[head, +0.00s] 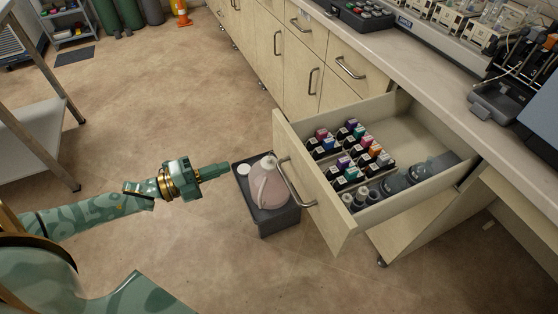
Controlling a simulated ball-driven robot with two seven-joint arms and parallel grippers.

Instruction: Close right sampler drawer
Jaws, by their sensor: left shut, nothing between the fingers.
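The sampler drawer (312,190) is pulled far out from the cabinet under the bench at the right. Its front panel with a metal bar handle (297,182) faces left. Inside are several small coloured-label bottles (350,150) and dark grey items (412,174). My left gripper (228,169) is shut and empty. In the picture it is to the left of the drawer front, with a gap between them, and its tip appears beside the jug below. My right gripper is not in view.
A pinkish jug (269,186) stands in a dark grey floor tray (276,217) near the drawer front. The worktop (420,75) with instruments runs along the right. A metal cart (30,140) is at the left. Open floor (160,100) lies between.

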